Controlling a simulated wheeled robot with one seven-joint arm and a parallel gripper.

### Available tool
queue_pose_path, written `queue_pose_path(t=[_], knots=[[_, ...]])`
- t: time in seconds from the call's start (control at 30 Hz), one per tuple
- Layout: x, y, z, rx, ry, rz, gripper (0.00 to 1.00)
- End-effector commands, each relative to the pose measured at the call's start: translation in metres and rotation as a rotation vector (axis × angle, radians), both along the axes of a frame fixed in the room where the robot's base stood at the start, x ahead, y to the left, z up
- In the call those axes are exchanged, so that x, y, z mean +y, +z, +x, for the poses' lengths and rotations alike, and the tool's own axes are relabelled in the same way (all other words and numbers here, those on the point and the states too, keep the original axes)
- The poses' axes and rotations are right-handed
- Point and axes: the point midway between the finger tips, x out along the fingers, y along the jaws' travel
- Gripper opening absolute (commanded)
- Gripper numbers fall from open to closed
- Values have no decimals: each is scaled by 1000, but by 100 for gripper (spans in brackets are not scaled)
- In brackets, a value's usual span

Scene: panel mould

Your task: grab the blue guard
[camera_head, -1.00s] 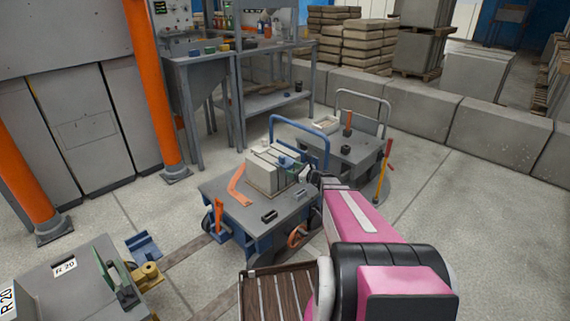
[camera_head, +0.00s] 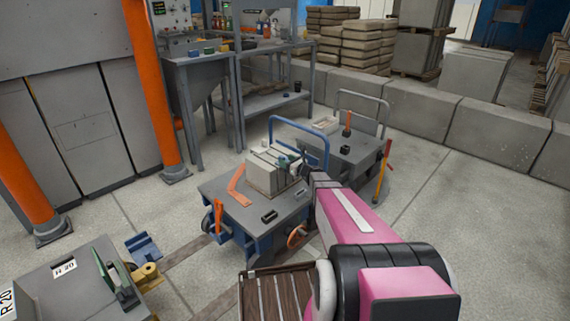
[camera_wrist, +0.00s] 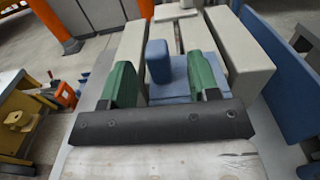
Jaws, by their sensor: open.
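The blue guard shows in the wrist view as a flat blue plate (camera_wrist: 181,71) with an upright blue block on it, lying on pale grey blocks. My gripper (camera_wrist: 160,66) has green fingers, one on each side of the upright block, with gaps visible; it is open and empty. In the head view my gripper (camera_head: 291,164) is over the blocks on the cart and largely hides the guard. Whether the fingertips reach below the block's top is hard to tell.
The pale blocks (camera_head: 262,176) sit on a grey cart (camera_head: 238,213) with a blue push handle (camera_head: 300,125) behind. An orange angle piece (camera_head: 238,186) and small dark parts lie on the cart. A second cart (camera_head: 345,152) stands close behind. Another blue bracket (camera_head: 143,247) is at left.

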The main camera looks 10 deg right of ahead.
Motion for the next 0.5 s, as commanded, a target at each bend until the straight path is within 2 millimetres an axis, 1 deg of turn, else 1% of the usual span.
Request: queue_pose_path(t=[0.1, 0.2, 0.47, 0.5], knots=[[14, 2, 15, 0, 2, 0, 55], [20, 2, 24, -1, 1, -1, 55], [22, 2, 26, 1, 0, -1, 55], [22, 2, 26, 1, 0, -1, 46]])
